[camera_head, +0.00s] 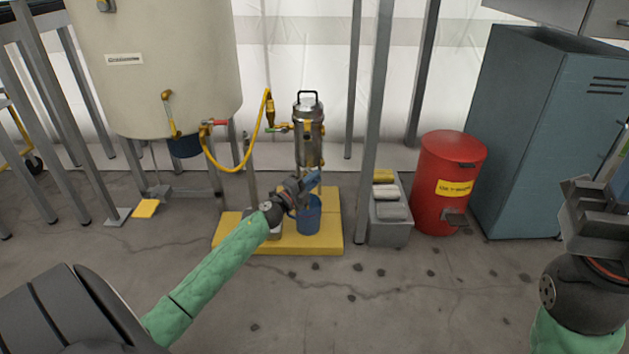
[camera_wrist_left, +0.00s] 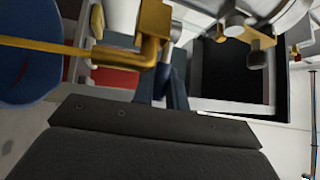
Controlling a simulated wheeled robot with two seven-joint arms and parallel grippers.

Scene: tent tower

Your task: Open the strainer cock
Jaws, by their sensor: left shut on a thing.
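The steel strainer (camera_head: 310,135) stands upright on thin legs at the middle of the head view. My left gripper (camera_head: 310,181) is just below it, above the blue bucket (camera_head: 309,216). In the left wrist view the brass strainer cock (camera_wrist_left: 152,35) is right at my fingers (camera_wrist_left: 165,92), and a thin yellow bar runs left from it, across the blue bucket (camera_wrist_left: 30,60). My left gripper is shut on the cock's handle, which the fingers mostly hide. My right gripper (camera_head: 595,215) is at the right edge, away from the strainer; its jaw gap is unclear.
The bucket stands on a yellow platform (camera_head: 330,243). A yellow hose (camera_head: 240,165) links the big cream tank (camera_head: 160,70) to the strainer. A grey post, a grey box (camera_head: 390,228), a red bin (camera_head: 445,185) and a blue-grey cabinet (camera_head: 535,130) stand right.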

